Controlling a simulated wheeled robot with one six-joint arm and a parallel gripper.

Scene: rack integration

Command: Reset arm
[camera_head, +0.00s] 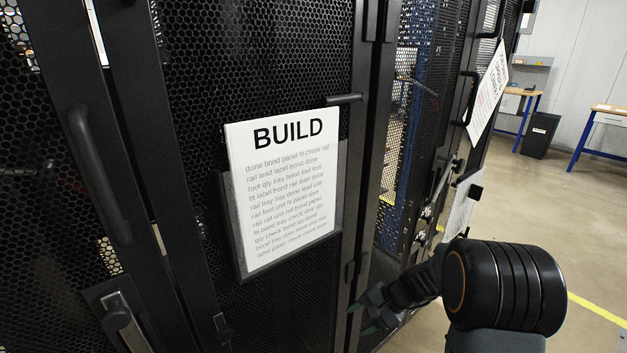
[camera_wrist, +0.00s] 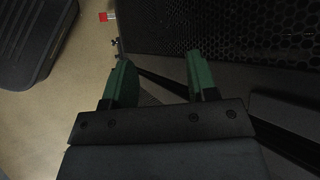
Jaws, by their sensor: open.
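My gripper (camera_head: 372,314) is low in the head view, right of the BUILD sign and close to the edge of a rack door. My black arm reaches to it from the lower right. In the wrist view my gripper (camera_wrist: 160,84) shows two green-padded fingers spread apart, with nothing between them. Past the fingers are the floor at left and a black perforated rack door (camera_wrist: 250,25) at right. I cannot tell whether a finger touches the rack.
A BUILD sign (camera_head: 285,190) sits in a holder on a perforated rack door (camera_head: 270,60). Door handles (camera_head: 98,175) stick out. More racks (camera_head: 430,110) run behind. Open floor (camera_head: 550,200) lies right, with a dark bin (camera_head: 540,135) and workbenches (camera_head: 600,118) at the back.

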